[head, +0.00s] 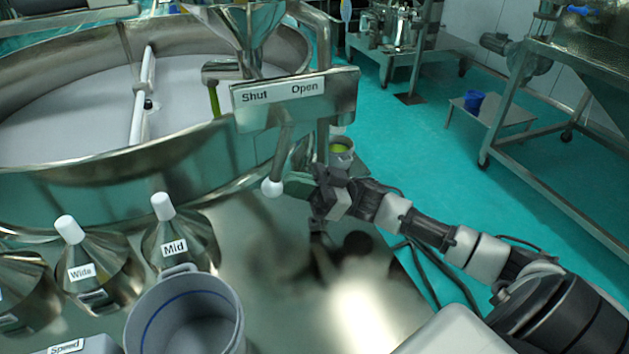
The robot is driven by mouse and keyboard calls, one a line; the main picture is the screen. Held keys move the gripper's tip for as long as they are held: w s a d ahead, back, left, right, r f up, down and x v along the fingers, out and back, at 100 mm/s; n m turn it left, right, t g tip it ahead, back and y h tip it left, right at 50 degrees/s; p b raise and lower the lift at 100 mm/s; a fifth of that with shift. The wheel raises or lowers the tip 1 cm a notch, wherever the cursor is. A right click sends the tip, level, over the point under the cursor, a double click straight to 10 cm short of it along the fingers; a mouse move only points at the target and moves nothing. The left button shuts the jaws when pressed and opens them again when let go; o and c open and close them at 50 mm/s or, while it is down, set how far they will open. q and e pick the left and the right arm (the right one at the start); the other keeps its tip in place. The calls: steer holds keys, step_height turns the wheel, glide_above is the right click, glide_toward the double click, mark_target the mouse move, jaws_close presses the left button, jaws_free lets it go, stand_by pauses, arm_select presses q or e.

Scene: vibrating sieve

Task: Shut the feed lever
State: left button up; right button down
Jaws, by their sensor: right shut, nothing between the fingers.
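The feed lever is a metal rod ending in a white ball knob (271,187). It hangs down, leaning slightly left, below a metal plate (345,88) labelled "Shut" on the left and "Open" on the right. My right gripper (297,184) is shut and empty, just right of the knob, with its fingertips pointing left at it. I cannot tell whether they touch the knob. My left gripper is not in view.
A big round sieve (100,165) fills the upper left, with a metal hopper (247,22) above the plate. A small cup (341,147) is behind my gripper.

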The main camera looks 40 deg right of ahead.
mark_target(273, 185)
steer(key=a, duration=0.1)
steer(key=a+y, duration=0.1)
steer(key=shift+w+a+r, duration=0.2)
steer(key=shift+w+a, duration=0.15)
steer(key=shift+w+a+r+p, duration=0.15)
steer(key=shift+a+r+p, duration=0.15)
steer(key=shift+a, duration=0.45)
steer(key=shift+w+a+r+p, duration=0.2)
steer(key=shift+a+p, duration=0.1)
steer(key=shift+a, duration=0.4)
steer(key=shift+d+f, duration=0.1)
steer(key=shift+b+v, duration=0.6)
steer(key=shift+v, duration=0.35)
steer(key=s+d+b, duration=0.2)
steer(key=s+d, duration=0.2)
steer(key=d, duration=0.6)
steer(key=shift+d+r, duration=0.25)
steer(key=shift+d, duration=0.05)
steer(key=shift+s, duration=0.1)
